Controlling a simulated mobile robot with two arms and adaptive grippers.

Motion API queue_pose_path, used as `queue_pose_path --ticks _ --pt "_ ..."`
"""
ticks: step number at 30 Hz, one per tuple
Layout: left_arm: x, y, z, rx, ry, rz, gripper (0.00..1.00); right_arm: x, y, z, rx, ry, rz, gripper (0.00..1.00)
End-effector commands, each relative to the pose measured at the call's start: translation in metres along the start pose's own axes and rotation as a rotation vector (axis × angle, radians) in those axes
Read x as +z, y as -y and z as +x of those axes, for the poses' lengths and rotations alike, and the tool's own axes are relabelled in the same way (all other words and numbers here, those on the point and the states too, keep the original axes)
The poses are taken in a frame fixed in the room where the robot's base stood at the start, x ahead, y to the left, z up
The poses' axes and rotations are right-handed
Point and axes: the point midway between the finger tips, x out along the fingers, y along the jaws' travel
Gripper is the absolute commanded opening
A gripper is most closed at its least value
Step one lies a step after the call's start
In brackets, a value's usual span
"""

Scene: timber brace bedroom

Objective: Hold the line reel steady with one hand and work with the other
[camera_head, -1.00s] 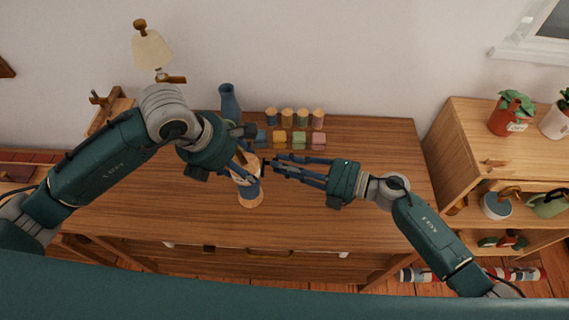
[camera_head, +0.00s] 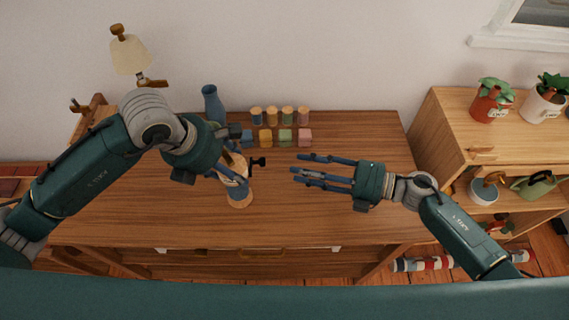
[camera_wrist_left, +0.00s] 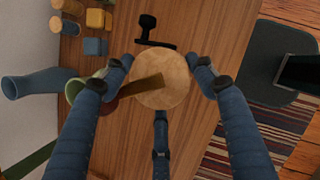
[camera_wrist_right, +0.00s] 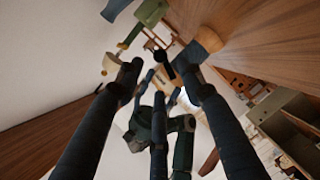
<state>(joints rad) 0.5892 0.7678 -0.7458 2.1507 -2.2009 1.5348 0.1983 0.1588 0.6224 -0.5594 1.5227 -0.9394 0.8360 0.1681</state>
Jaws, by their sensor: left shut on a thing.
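The line reel (camera_head: 239,197) stands upright on the wooden table, with a pale wooden base and a black crank (camera_head: 258,162) sticking out to its right. My left gripper (camera_head: 234,174) is shut on the reel from above, its fingers hiding much of the middle. In the left wrist view the reel's round wooden top (camera_wrist_left: 172,92) sits between my fingers, and the crank (camera_wrist_left: 148,32) shows beyond it. My right gripper (camera_head: 297,170) is open and empty, to the right of the crank and apart from it. Its spread fingers (camera_wrist_right: 162,75) also show in the right wrist view.
Several small jars (camera_head: 272,116) and coloured blocks (camera_head: 285,136) stand in rows at the table's back. A blue vase (camera_head: 211,103) is left of them. A shelf with plants (camera_head: 450,110) stands at the right. The table's right part is clear.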

Motion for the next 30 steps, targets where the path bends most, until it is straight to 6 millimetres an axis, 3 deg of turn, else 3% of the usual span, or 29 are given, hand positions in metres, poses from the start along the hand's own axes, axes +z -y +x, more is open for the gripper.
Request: queue_pose_path --ticks 3,7,20,21,23,24,30 --pt "0.001 0.000 0.000 0.001 0.002 0.000 0.23 0.000 0.001 -0.019 -0.002 0.001 0.000 0.38" --pt "0.001 0.000 -0.001 0.000 0.002 0.000 0.23 0.000 0.001 -0.031 -0.001 0.001 0.001 0.38" --pt "0.001 0.000 -0.001 0.001 0.002 0.000 0.23 0.000 0.000 -0.034 0.001 0.000 0.000 0.38" --pt "0.001 0.000 -0.001 0.001 0.002 0.000 0.63 0.000 0.000 -0.034 0.001 0.000 0.000 0.38" --pt "0.001 0.000 -0.001 0.001 0.002 0.000 0.75 0.000 0.000 -0.034 0.001 0.000 0.000 0.38" --pt "0.001 0.000 -0.001 0.001 0.002 0.000 0.79 0.000 0.000 -0.034 0.001 0.000 0.000 0.38" --pt "0.000 0.000 0.000 0.000 0.001 0.000 0.79 0.000 0.000 -0.034 0.001 0.000 0.000 0.38"
